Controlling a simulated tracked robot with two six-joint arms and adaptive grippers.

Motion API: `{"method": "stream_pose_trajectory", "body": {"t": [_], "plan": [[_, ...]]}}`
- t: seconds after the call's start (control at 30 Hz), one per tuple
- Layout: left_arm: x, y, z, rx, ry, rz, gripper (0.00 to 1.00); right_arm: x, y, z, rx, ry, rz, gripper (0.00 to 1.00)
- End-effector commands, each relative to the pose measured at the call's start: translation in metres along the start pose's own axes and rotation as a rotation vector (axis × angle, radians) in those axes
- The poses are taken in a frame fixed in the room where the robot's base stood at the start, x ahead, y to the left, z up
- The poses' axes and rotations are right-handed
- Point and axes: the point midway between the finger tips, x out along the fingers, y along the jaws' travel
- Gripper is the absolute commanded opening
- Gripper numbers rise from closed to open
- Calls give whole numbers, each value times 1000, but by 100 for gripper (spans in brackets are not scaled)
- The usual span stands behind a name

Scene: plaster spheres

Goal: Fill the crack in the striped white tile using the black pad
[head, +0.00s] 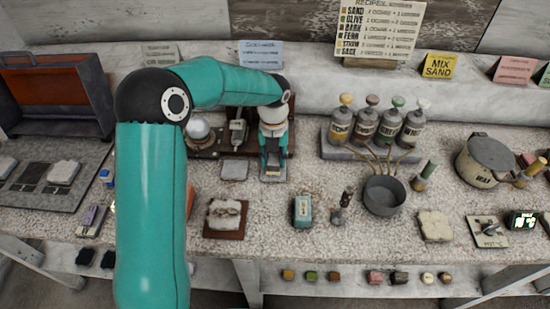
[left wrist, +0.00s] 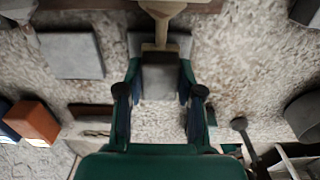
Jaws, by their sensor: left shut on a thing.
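A white tile (head: 224,213) with dark, crack-like marks lies on a brown board (head: 208,232) in front of my left arm; I cannot make out its stripes. My left gripper (head: 273,172) points down at the back of the bench, behind and right of this tile. It is shut on a grey block (left wrist: 160,78) with a tan handle (left wrist: 162,30), seen between the fingers in the left wrist view. Small black pads (head: 85,257) lie on the lower shelf at the left; which one is the task's pad I cannot tell. My right gripper is not in view.
A flat grey slab (head: 234,170) lies left of the gripper. A teal block (head: 303,210) and a grey bowl (head: 384,194) stand to the right. Bottles (head: 388,128) stand in a rack behind. Bare bench lies between the tile and the teal block.

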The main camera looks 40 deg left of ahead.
Motion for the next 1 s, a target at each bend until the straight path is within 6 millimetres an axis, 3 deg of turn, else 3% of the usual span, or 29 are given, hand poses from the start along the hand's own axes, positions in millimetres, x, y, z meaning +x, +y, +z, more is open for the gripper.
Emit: {"method": "stream_pose_trajectory", "body": {"t": [0.1, 0.63, 1.0], "plan": [[-16, 0, 0, 0, -2, -1, 8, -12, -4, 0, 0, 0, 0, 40], [-58, 0, 1, 0, -4, -2, 8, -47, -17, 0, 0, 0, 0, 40], [-62, 0, 1, 0, -3, -1, 8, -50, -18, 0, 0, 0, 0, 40]]}}
